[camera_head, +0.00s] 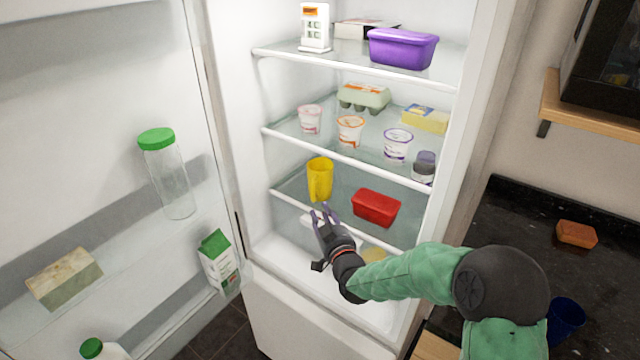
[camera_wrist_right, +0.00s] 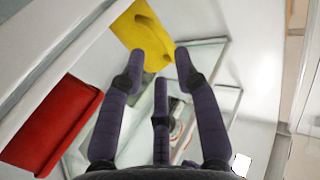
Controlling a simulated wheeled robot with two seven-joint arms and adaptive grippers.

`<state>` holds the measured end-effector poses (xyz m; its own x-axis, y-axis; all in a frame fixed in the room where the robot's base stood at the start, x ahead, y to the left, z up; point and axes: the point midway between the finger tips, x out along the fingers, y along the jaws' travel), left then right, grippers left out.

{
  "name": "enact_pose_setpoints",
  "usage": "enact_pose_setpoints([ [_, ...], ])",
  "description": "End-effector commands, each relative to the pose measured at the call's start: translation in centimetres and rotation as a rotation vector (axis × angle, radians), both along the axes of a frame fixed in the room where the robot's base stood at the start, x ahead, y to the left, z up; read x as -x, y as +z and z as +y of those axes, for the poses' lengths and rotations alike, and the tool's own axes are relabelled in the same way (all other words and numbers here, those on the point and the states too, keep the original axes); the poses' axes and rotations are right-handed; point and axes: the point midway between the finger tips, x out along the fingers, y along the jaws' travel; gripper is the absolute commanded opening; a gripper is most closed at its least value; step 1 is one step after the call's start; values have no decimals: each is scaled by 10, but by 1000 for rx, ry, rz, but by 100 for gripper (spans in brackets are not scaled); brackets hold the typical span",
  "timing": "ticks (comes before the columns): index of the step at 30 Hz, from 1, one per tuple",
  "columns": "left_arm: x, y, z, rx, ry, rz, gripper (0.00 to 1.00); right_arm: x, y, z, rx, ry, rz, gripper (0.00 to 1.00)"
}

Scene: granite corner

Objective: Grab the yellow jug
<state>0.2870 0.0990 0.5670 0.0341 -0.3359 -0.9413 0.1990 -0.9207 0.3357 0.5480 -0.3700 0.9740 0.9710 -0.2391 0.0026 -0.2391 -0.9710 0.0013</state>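The yellow jug (camera_head: 320,180) stands upright on the lower glass shelf of the open fridge, toward the left side. In the right wrist view the jug (camera_wrist_right: 142,38) is at the top, just beyond the fingertips. My right gripper (camera_head: 325,212) is just in front of and below the jug, in front of the shelf edge. In the right wrist view the right gripper (camera_wrist_right: 160,68) has its fingers spread, with nothing between them. The fingers appear apart from the jug. My left gripper is not in view.
A red container (camera_head: 376,207) sits right of the jug on the same shelf. The white front edge (camera_head: 345,156) of the shelf above runs over the jug. The open fridge door (camera_head: 110,215) with bottles and cartons is at left. A dark counter (camera_head: 530,225) is at right.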

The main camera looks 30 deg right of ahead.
Motion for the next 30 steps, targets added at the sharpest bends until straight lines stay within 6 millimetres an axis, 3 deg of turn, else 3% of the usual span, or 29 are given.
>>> enact_pose_setpoints([
  [3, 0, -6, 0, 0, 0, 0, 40, -18, -2, -3, -1, 2, 1, 32],
  [11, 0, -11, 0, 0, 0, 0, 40, -36, 0, -8, -1, 1, 1, 32],
  [21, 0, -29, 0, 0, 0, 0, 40, -76, 4, -20, -2, 2, 1, 32],
  [30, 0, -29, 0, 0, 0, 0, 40, -82, 6, -21, -2, 1, 1, 32],
])
